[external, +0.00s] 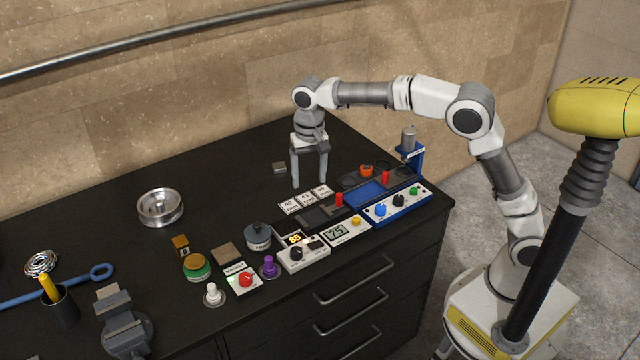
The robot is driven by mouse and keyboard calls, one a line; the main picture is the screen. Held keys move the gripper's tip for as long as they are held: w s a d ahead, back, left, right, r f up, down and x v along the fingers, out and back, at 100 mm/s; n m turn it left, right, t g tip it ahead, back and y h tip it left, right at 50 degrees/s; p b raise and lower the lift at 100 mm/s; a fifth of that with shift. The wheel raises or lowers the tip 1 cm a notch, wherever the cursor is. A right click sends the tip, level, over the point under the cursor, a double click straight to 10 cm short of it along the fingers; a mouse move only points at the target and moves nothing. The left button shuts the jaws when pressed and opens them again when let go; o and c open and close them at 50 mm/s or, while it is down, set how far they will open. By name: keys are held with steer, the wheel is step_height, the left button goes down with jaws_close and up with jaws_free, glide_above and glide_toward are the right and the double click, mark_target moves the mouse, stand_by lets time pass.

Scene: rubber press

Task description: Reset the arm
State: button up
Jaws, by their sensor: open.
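My gripper (309,180) points down over the back right part of the black bench top (222,185). Its two fingers are apart, with nothing seen between them. The fingertips are close to the bench surface; I cannot tell whether they touch it. My arm reaches in from the right, bent over the bench. A small grey block (279,168) lies just left of the fingers. White numbered cards (304,199) lie just in front of the fingertips.
A blue press station (397,208) with knobs stands right of my gripper. Control boxes with displays (303,254), a purple knob (270,267) and a green-ringed jar (197,267) line the front. A metal ring (160,207) and a vise (124,325) are left. The back middle is clear.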

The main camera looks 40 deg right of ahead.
steer(key=s+d+r+n+t+y, duration=0.1)
steer(key=s+d+r, duration=0.3)
steer(key=d, duration=0.5)
steer(key=s+d+r+t, duration=0.1)
steer(key=s+d+r, duration=0.2)
steer(key=d, duration=0.6)
steer(key=s+d+n+t, duration=0.1)
steer(key=s+d+t, duration=0.1)
steer(key=s+d, duration=0.65)
steer(key=s+d+f+n+t+h, duration=0.1)
steer(key=s+d+f, duration=0.3)
steer(key=s, duration=0.3)
step_height(320, 180, down, 22)
steer(key=b, duration=2.1)
steer(key=shift+s+f+b, duration=0.15)
steer(key=shift+f+b, duration=0.05)
steer(key=shift+b, duration=0.2)
steer(key=shift+a+r, duration=0.1)
